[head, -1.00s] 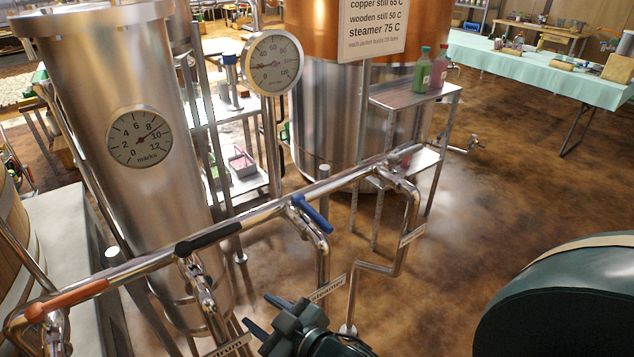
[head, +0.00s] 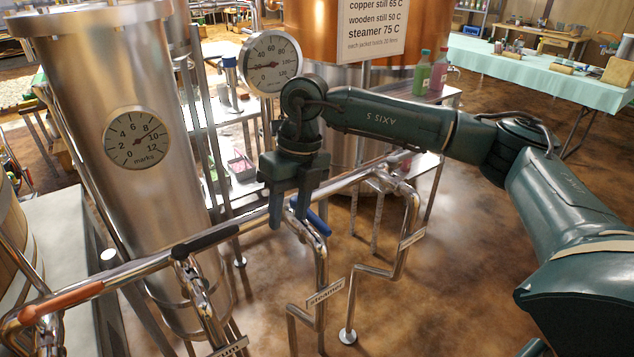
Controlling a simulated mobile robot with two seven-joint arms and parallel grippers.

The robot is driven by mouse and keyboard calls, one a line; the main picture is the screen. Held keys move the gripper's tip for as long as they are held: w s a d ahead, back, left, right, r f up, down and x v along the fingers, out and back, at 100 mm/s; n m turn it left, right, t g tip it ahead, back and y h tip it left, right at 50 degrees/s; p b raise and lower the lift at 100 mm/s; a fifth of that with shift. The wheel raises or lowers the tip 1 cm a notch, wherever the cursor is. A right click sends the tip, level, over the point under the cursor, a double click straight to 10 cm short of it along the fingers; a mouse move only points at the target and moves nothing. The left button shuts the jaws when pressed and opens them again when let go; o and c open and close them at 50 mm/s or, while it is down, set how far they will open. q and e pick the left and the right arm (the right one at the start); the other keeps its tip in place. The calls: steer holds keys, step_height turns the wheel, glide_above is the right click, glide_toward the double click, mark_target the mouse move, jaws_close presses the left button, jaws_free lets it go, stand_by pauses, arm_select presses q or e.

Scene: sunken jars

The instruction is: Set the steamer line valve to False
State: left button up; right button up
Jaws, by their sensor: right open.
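The blue valve handle (head: 317,222) sits on the pipe whose tag reads "steamer" (head: 325,292). It slants down to the right across the top of its branch, at an angle to the long horizontal steel pipe. My right gripper (head: 289,217) points down over the pipe, just left of the handle. Its two fingers are apart with nothing clearly held between them. The right finger overlaps the handle's upper left end in the head view; I cannot tell whether they touch. My left gripper is out of view.
The long pipe also carries a black handle (head: 207,242) and an orange handle (head: 62,301) to the left. A steel column with a marks gauge (head: 137,138) stands behind, with a temperature gauge (head: 270,63) and copper still (head: 425,25) farther back.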

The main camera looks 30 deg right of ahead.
mark_target(317, 218)
steer(key=d, duration=0.2)
steer(key=d+r+h, duration=0.1)
steer(key=d, duration=0.1)
steer(key=w+d+r+m+h, duration=0.1)
steer(key=d, duration=0.1)
steer(key=shift+r, duration=0.15)
steer(key=shift+d+f+b, duration=0.1)
steer(key=shift+f+b, duration=0.2)
steer(key=shift+b, duration=0.1)
step_height(317, 218, down, 5)
steer(key=b, duration=0.3)
steer(key=shift+f, duration=0.15)
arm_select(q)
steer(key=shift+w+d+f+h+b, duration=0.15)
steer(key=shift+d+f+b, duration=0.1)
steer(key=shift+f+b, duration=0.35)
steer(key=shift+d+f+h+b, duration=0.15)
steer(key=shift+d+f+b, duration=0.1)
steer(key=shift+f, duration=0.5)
arm_select(e)
steer(key=shift+f, duration=0.8)
